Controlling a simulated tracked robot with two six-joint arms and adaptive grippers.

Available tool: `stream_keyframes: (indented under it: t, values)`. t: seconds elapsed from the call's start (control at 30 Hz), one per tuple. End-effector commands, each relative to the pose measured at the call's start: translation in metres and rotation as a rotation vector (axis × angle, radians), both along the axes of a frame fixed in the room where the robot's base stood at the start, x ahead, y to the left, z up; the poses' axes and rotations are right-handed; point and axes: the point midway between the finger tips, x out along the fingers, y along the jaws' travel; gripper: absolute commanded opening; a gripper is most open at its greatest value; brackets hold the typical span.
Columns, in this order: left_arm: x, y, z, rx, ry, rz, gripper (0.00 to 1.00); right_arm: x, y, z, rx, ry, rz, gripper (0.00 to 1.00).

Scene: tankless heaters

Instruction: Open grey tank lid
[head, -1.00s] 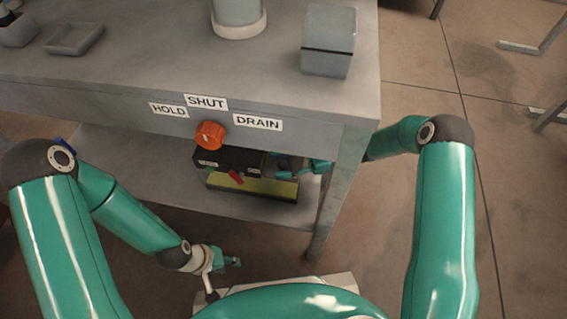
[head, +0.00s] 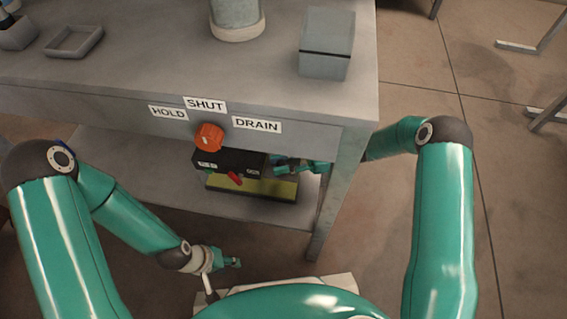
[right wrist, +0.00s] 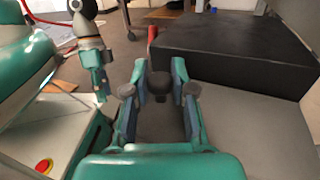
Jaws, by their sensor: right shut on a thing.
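A grey box (head: 327,45) with a dark seam below its top stands at the right end of the table top; its top looks level and closed. Under the table sits a black box (head: 225,160) with labels and a red lever (head: 235,178), above a yellow-green band. My right gripper (head: 293,165) is beside the black box's right end.
The table (head: 120,95) carries labels HOLD, SHUT and DRAIN around an orange knob (head: 209,137). A pale cylinder (head: 237,18) and a shallow tray (head: 75,40) stand on top. The table leg (head: 335,190) is close to my right arm.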

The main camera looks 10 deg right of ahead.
Motion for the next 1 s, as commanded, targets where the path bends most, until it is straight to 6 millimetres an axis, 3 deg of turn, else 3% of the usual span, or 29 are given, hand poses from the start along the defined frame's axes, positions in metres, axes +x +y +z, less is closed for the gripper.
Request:
stream_keyframes:
  t: [0.4, 0.7, 1.0]
  values:
    - [0.000, 0.000, 0.026, 0.000, 0.000, 0.000, 0.40, 0.011, -0.003, 0.038, 0.082, 0.247, 0.004, 0.00]
    - [0.000, 0.000, 0.035, 0.000, 0.000, 0.000, 0.40, 0.028, -0.008, 0.062, 0.146, 0.444, 0.003, 0.00]
    - [0.000, 0.000, 0.036, 0.000, 0.000, 0.000, 0.40, 0.039, -0.012, 0.072, 0.142, 0.438, -0.001, 0.00]
